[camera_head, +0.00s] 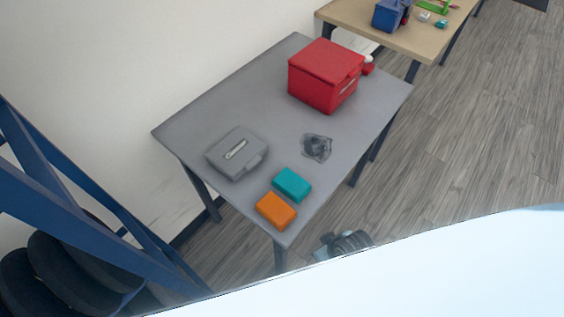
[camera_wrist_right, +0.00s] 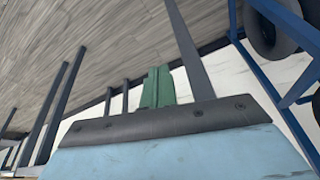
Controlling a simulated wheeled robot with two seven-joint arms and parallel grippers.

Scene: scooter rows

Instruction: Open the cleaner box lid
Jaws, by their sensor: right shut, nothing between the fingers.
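A red box (camera_head: 325,76) with a flat lid stands on the grey table, toward its far end. Its lid is down, and a small pale handle or latch shows on its right-hand face. A grey box (camera_head: 237,153) with a pale slot or handle on top sits near the left edge of the table, also closed. I cannot tell from the pictures which one is the cleaner box. My right gripper (camera_wrist_right: 158,84) shows as two green fingers side by side, shut and empty. No box shows in the right wrist view. My left gripper is not in view.
The grey table (camera_head: 285,130) also holds a teal block (camera_head: 291,184), an orange block (camera_head: 275,211) and a crumpled dark clear bag (camera_head: 316,147). A blue rack (camera_head: 62,205) with black tyres (camera_head: 70,275) stands at left. A wooden table (camera_head: 398,32) stands behind. The floor at right is clear.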

